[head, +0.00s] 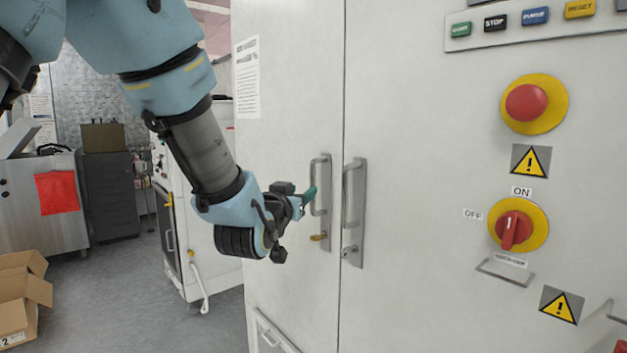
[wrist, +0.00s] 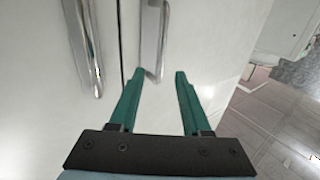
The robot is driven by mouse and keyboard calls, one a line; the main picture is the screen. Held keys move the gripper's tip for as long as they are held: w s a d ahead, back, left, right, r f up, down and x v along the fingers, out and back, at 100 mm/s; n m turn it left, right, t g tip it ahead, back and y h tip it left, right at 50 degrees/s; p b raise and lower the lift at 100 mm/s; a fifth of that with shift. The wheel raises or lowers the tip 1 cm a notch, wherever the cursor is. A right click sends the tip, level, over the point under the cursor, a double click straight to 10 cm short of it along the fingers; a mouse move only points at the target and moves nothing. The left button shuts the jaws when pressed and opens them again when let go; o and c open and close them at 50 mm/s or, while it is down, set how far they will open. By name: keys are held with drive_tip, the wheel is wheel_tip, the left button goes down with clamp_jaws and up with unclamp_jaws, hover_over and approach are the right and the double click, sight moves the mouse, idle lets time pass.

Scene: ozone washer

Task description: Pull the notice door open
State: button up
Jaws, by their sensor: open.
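The notice door (head: 280,120) is the left tall pale cabinet door, with a printed notice (head: 247,78) near its top left. It looks shut, flush with the door to its right. Its upright metal handle (head: 322,185) has a brass-coloured key or latch below it. My gripper (head: 308,193) is at the left of this handle, green fingers toward it, partly overlapping it. In the wrist view my gripper (wrist: 159,72) is open. The notice door's handle (wrist: 152,35) ends between the fingertips, closer to the left one. Contact cannot be told.
The right-hand door has a similar handle (head: 353,205) close by, also seen in the wrist view (wrist: 84,45). A red emergency button (head: 526,102) and red switch (head: 513,230) are farther right. A cardboard box (head: 22,295) lies at lower left; grey floor is clear beside it.

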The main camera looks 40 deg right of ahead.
sight(312, 183)
drive_tip(key=p+x, duration=0.3)
drive_tip(key=x, duration=0.6)
drive_tip(key=shift+w+d+p, duration=0.25)
drive_tip(key=shift+w+p, duration=0.05)
drive_tip(key=shift+p, duration=0.1)
clamp_jaws()
idle(0.9)
